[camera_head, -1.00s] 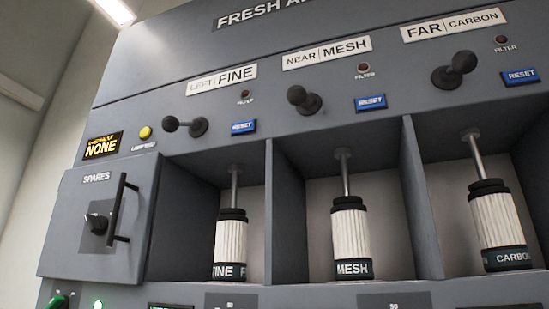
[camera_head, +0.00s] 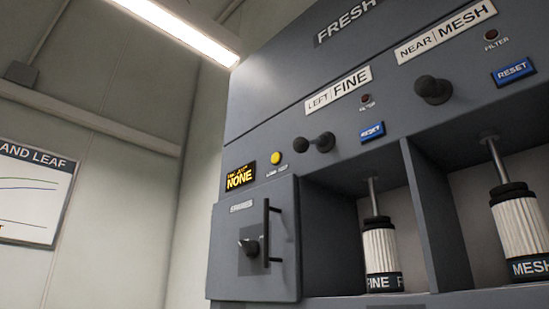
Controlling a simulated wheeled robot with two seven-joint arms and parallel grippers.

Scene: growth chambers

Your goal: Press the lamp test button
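The lamp test button (camera_head: 276,158) is a small round yellow button on the upper left of the grey panel. A small label (camera_head: 277,171), too blurred to read fully, sits just below it. A dark display (camera_head: 240,177) reading NONE in yellow is to its left, and a black lever (camera_head: 315,143) is to its right. Neither of my grippers shows in the head view.
Below the button is a closed spares door (camera_head: 226,275) with a black handle (camera_head: 267,232) and a knob (camera_head: 248,246) sticking out. Open bays to the right hold a FINE filter (camera_head: 381,250) and a MESH filter (camera_head: 521,228). Blue reset buttons (camera_head: 372,132) sit above. A wall poster (camera_head: 35,195) hangs at left.

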